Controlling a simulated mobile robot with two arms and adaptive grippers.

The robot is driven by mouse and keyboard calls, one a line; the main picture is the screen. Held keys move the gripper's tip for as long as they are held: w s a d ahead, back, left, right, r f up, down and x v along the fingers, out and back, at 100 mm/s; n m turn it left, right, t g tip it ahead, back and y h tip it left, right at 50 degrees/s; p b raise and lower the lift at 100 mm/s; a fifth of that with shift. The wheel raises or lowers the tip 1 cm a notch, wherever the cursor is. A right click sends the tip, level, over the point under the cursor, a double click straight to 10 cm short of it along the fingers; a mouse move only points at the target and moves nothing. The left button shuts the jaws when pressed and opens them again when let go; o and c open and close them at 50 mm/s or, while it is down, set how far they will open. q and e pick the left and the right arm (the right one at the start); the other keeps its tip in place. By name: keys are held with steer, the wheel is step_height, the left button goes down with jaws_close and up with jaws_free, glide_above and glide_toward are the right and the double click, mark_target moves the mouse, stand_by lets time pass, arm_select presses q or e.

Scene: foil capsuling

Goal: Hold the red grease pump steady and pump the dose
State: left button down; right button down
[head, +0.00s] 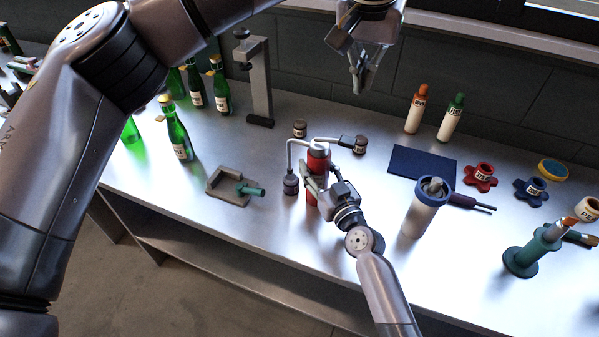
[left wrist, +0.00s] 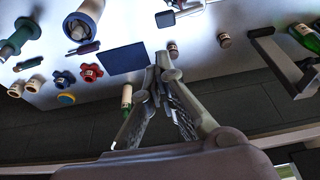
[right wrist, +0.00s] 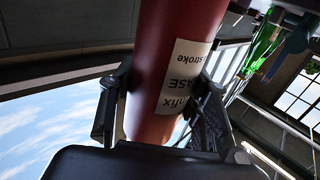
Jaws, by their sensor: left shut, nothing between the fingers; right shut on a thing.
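The red grease pump (head: 318,160) stands on the bench in the head view, with a pale head and a thin bent spout reaching left and down toward a small dark jar (head: 290,184). My right gripper (head: 312,186) is shut around the pump's red body. In the right wrist view the red body (right wrist: 170,60) with its white label lies between the fingers. My left gripper (head: 358,84) is high, behind and to the right of the pump, apart from it. It is shut and empty; its fingertips (left wrist: 163,62) meet in the left wrist view.
Small dark jars (head: 360,145) (head: 299,128) stand near the pump. A blue mat (head: 422,162) and a white-and-blue canister (head: 421,215) are to the right. A tall grey stand (head: 259,85) is behind.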

arm_select(q)
steer(key=shift+w+a+r, duration=0.2)
steer(key=shift+a, duration=0.45)
glide_above(350, 139)
step_height(350, 139, down, 12)
steer(key=shift+f, duration=0.8)
